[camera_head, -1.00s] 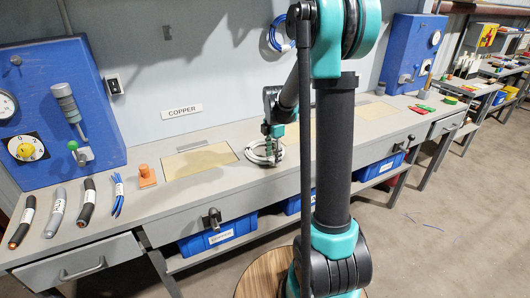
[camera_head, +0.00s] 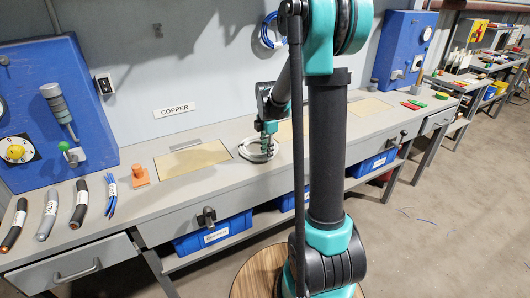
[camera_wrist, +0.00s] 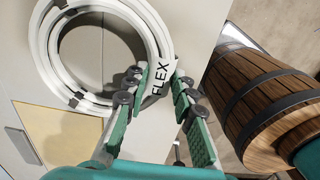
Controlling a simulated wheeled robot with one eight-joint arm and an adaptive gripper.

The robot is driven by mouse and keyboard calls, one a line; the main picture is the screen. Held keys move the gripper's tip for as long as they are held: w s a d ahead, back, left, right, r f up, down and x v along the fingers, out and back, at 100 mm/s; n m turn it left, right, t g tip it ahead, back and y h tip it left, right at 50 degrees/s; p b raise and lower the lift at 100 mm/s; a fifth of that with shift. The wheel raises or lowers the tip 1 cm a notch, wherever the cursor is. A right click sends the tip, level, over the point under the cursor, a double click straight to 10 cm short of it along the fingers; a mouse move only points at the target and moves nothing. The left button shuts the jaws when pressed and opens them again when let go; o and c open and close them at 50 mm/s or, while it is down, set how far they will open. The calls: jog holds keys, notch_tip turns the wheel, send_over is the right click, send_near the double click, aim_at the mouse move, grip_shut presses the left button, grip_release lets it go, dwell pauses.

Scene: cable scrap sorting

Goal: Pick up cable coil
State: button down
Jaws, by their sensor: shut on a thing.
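The white cable coil (camera_head: 252,150) lies on the grey workbench, between two tan panels. In the wrist view the coil (camera_wrist: 47,45) shows dark ties and a "FLEX" label. My gripper (camera_head: 268,136) is at the coil's right side, pointing down. In the wrist view my gripper (camera_wrist: 160,92) has its green fingers on either side of the labelled part of the ring, shut on it. The coil looks at or very near the bench top; I cannot tell whether it touches.
A wooden barrel (camera_wrist: 262,95) stands beside the bench front. An orange block (camera_head: 140,175) and several cable pieces (camera_head: 48,215) lie to the left. A tan panel (camera_head: 192,159) lies left of the coil. Blue bins (camera_head: 215,234) sit below the bench.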

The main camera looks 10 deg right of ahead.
notch_tip(320, 180, up, 20)
jog(key=shift+f, duration=0.2)
dwell(0.6)
